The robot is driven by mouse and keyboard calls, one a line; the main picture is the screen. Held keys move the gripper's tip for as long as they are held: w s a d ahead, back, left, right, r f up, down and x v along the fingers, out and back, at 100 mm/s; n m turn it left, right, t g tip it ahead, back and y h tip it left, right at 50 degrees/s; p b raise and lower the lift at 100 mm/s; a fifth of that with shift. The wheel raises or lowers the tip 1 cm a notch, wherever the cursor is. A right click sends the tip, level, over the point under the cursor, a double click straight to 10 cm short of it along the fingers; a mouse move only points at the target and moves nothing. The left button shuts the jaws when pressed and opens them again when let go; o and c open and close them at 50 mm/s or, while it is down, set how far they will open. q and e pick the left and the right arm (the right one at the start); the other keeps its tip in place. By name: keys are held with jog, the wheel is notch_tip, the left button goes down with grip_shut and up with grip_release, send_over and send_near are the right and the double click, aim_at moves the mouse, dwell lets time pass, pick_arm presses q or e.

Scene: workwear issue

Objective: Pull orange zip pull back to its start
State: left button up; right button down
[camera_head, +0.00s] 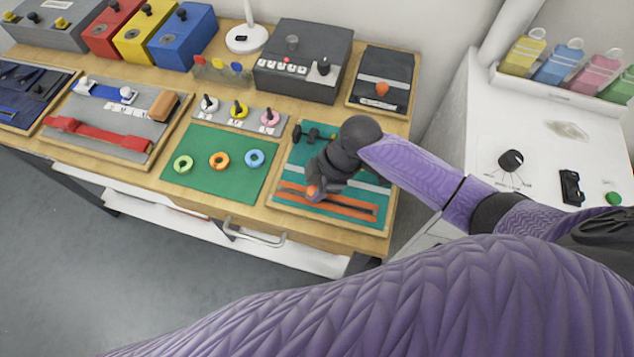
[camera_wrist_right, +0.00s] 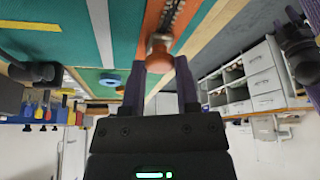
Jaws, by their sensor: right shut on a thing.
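The orange zip pull (camera_head: 312,191) shows under my right gripper in the head view, on the orange zip strip (camera_head: 340,208) of the teal board (camera_head: 372,208). My right gripper (camera_head: 318,188) is low over the left part of the strip and shut on the pull. In the right wrist view the orange pull (camera_wrist_right: 159,52) sits between the two purple fingers, with the dark zip teeth (camera_wrist_right: 172,14) running away from it. My arm hides part of the board. My left gripper is not in view.
A green mat (camera_head: 215,195) with several coloured rings lies to the left of the board. A grey box with switches (camera_head: 300,75) stands behind. A black board (camera_head: 384,75) lies at the back right. Bare wooden table edge (camera_head: 240,208) runs along the front.

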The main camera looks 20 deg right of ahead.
aim_at(284, 192)
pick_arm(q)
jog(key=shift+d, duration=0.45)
pick_arm(e)
jog(key=w+a, duration=0.1)
jog(key=a, duration=0.1)
jog(key=w+a, duration=0.1)
jog(key=a, duration=0.1)
jog(key=shift+w+a+b, duration=0.1)
jog(key=shift+w+b, duration=0.25)
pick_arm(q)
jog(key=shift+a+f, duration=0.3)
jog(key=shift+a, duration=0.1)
pick_arm(e)
jog(key=shift+c, duration=1.7)
grip_release()
jog(key=shift+w+a, duration=0.1)
